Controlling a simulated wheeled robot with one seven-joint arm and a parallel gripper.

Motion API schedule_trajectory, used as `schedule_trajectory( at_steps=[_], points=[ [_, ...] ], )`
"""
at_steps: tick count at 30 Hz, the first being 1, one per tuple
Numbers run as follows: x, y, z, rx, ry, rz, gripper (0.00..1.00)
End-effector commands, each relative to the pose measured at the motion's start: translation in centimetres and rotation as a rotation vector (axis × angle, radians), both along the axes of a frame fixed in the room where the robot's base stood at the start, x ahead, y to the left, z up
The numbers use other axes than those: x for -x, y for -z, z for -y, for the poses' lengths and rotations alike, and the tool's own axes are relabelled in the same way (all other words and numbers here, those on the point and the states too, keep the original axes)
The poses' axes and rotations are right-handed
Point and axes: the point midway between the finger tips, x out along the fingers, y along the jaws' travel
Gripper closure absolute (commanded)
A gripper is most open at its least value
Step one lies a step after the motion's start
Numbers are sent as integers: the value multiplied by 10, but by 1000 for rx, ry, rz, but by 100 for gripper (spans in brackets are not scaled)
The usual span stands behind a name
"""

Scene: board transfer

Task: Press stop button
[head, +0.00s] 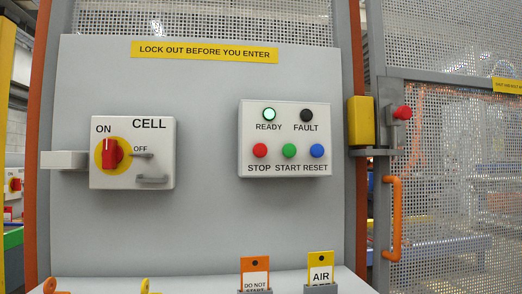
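The stop button (260,150) is a small red round button on the light grey control box (284,188), above the label STOP. It is the left one of a row with the green START button (289,150) and the blue RESET button (317,150). Above them the READY lamp (269,114) glows pale green and the FAULT lamp (306,115) is dark. The box is fixed to a grey panel (210,230). Nothing covers the stop button. My gripper is not in the head view.
A CELL switch box (152,180) with a red rotary knob (111,154) at ON is on the panel's left. Tags, one orange (255,262) and one yellow (320,257), stand at the bottom edge. A mesh gate with an orange handle (391,218) is at right.

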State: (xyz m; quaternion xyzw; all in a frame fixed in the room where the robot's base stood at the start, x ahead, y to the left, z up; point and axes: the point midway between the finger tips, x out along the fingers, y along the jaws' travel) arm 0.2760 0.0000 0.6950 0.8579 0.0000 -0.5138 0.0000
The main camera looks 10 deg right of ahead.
Motion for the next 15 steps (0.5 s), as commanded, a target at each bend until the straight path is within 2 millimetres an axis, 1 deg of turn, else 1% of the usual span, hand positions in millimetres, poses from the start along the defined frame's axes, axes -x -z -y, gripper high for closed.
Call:
schedule_trajectory(
  at_steps=[1, 6, 8, 9, 15],
  points=[
    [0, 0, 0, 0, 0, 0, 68],
    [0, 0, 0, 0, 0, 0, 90],
    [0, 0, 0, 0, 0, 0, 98],
    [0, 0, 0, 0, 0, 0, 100],
    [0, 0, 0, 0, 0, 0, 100]
  ],
)
